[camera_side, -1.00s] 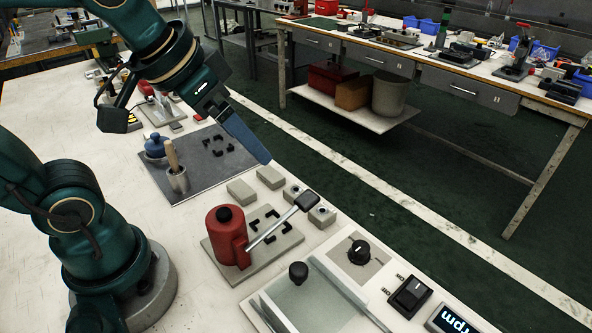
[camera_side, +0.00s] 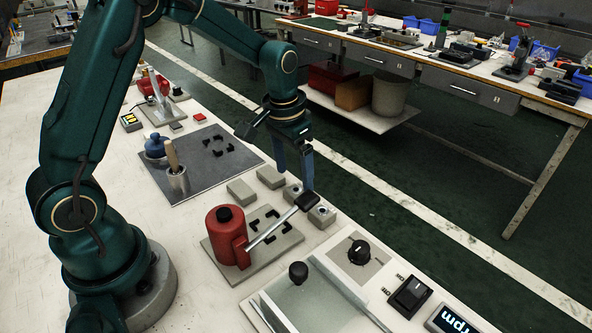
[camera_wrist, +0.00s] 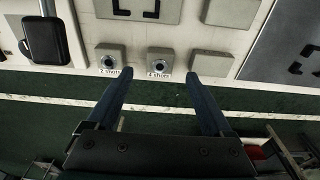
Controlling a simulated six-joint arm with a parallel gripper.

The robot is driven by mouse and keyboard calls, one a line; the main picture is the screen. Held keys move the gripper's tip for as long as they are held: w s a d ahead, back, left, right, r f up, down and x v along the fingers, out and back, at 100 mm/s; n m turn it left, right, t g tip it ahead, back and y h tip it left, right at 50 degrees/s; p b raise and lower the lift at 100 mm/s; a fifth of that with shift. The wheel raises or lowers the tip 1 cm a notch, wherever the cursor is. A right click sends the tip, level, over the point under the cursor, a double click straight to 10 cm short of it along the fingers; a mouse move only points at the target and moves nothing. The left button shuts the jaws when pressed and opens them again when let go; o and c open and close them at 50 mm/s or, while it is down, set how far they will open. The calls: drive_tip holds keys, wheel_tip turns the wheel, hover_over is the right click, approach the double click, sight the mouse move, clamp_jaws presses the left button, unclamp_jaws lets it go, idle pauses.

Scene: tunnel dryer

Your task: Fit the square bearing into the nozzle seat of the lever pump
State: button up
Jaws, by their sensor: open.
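The red lever pump (camera_side: 226,237) stands on a grey plate, its lever reaching right to a black pad (camera_side: 307,201). Black corner brackets (camera_side: 268,222) on that plate look like the nozzle seat; no block sits between them. Two square grey blocks with dark round centres stand beyond the plate, one labelled "2 shots" (camera_wrist: 111,57), one "4 shots" (camera_wrist: 160,58). I cannot tell which piece is the square bearing. My gripper (camera_side: 296,181) is open and empty above these blocks; in the wrist view its fingers (camera_wrist: 157,82) straddle the "4 shots" block's line.
Two plain grey blocks (camera_side: 241,191) (camera_side: 270,176) stand close by. A dark mat (camera_side: 205,184) carries a blue-topped pot (camera_side: 156,146), a metal cup with a wooden handle (camera_side: 176,179) and another bracket set. A glass-topped panel with knobs (camera_side: 318,295) stands in front. The raised lever is an obstacle.

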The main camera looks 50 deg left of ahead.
sight(296, 190)
drive_tip(key=shift+w+f, duration=0.2)
drive_tip(key=shift+f, duration=1.8)
clamp_jaws()
